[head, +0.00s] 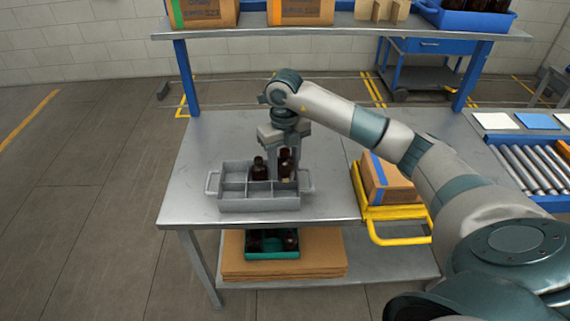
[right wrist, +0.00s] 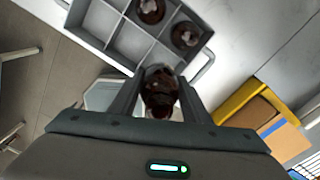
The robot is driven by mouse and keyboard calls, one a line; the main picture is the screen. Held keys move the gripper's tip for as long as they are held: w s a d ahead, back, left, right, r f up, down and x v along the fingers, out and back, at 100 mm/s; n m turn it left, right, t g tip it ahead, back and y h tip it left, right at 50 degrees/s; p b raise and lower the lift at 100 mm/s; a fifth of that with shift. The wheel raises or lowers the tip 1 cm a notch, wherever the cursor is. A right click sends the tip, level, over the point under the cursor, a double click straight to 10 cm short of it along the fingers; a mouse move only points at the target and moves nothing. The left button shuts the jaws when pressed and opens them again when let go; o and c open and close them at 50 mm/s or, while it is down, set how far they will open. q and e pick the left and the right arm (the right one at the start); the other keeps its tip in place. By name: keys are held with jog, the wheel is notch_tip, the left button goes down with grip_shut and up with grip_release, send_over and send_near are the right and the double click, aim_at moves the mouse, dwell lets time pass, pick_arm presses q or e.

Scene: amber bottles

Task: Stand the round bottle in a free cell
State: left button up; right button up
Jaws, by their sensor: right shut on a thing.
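A grey divided crate (head: 235,205) stands on the metal table, and its cells show in the right wrist view (right wrist: 95,20). My right gripper (head: 284,176) points down at the crate's right end. It is shut on a dark brown bottle (right wrist: 160,92), held upright between the fingers. I cannot tell whether its base is inside a cell. Another brown bottle (head: 259,170) stands in a middle cell. Two bottles show in the crate beyond the held one, one (right wrist: 150,10) and another (right wrist: 185,36). The left cells look empty. My left gripper is not in view.
A yellow cart (head: 400,212) with a cardboard box (head: 392,185) stands right of the crate. A teal tray (head: 272,255) with bottles sits on the lower shelf. An upper shelf (head: 340,30) spans the back. The table left of the crate is clear.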

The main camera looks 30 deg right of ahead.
jog(key=shift+d, duration=0.1)
jog(key=shift+f, duration=0.2)
jog(key=shift+f+b, duration=0.95)
jog(key=shift+f, duration=0.7)
jog(key=shift+f+b, duration=0.75)
jog(key=shift+f, duration=0.2)
jog(key=shift+f+b, duration=0.5)
jog(key=shift+f, duration=0.15)
jog(key=o, duration=1.2)
